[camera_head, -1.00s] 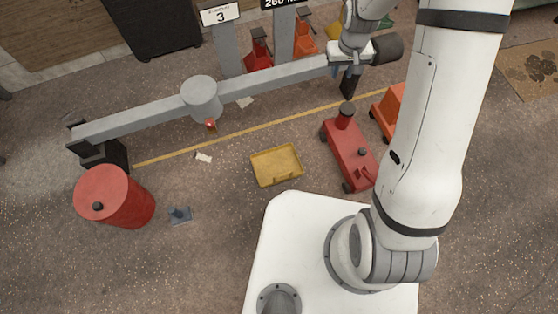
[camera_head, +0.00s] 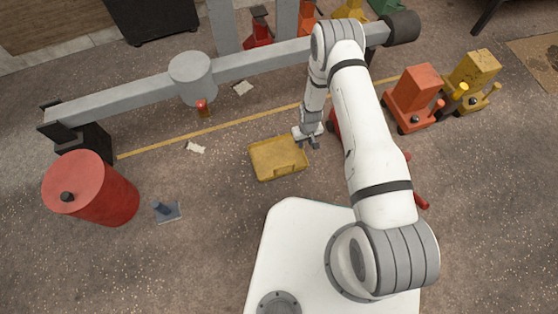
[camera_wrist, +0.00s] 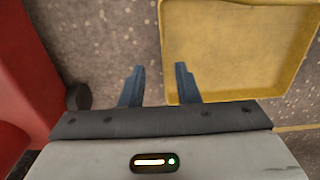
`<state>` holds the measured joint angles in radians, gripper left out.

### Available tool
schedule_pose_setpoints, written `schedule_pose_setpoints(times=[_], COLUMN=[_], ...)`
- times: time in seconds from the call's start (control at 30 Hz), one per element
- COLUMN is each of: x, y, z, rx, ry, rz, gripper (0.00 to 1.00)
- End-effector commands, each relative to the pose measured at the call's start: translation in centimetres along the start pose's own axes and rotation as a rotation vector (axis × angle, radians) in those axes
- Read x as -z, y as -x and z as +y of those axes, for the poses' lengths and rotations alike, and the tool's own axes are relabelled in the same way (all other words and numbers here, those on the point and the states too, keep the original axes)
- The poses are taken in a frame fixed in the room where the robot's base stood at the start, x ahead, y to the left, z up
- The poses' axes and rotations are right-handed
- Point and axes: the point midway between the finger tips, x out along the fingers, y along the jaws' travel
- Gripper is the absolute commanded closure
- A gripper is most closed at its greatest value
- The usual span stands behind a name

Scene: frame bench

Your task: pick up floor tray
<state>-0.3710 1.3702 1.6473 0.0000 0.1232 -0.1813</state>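The floor tray (camera_head: 268,172) is a shallow yellow rectangular tray lying flat on the floor in front of my base. My gripper (camera_head: 312,145) is at the tray's right edge in the head view, above or beside it; its exact height is hard to tell. My gripper is open and empty.
A red wheeled jack is mostly hidden behind my arm; its red side (camera_wrist: 20,75) shows left in the wrist view. A grey beam (camera_head: 110,98) crosses behind the tray. A red drum (camera_head: 95,195) and a small blue-grey piece (camera_head: 167,211) lie left. Orange and yellow machines stand right.

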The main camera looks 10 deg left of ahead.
Motion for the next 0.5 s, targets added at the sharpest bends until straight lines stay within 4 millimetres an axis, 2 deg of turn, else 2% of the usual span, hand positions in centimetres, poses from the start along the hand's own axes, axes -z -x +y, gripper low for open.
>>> schedule_pose_setpoints(times=[0.03,0.27,0.5], x=[0.0,0.1,0.3], y=[-0.9,-2.9,-6.3], z=[0.0,-0.2,-0.4], rx=[0.000,0.000,0.000], ry=[0.000,0.000,0.000], rz=[0.000,-0.001,-0.001], gripper=[0.71,0.71,0.71])
